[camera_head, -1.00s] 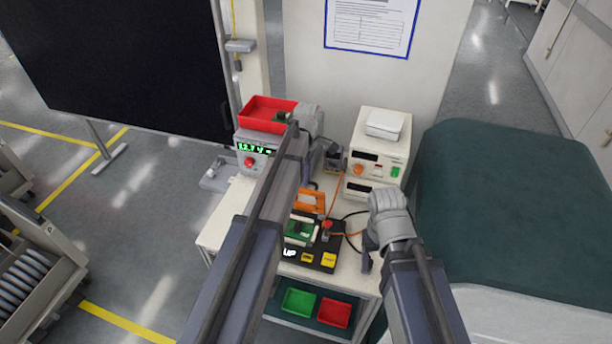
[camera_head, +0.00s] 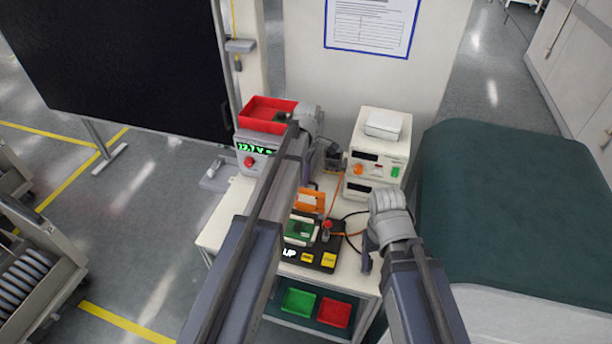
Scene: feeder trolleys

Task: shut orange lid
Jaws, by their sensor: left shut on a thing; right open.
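The orange lid (camera_head: 310,201) stands raised at the back of a black test fixture (camera_head: 325,262) on the white trolley. A green circuit board (camera_head: 299,229) lies in the fixture in front of the lid. My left gripper (camera_head: 290,126) is at the red tray on top of the instrument, shut on a small dark green thing that is mostly hidden by the gripper and arm. My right gripper (camera_head: 366,258) is open and empty, to the right of the fixture, apart from the lid. My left arm hides the fixture's left side.
The red tray (camera_head: 262,110) sits on a grey instrument with a green display. A white instrument (camera_head: 378,152) stands at the back right. Green (camera_head: 298,301) and red (camera_head: 334,313) bins are on the lower shelf. A dark green covered block (camera_head: 510,200) is at the right. Cables run behind the fixture.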

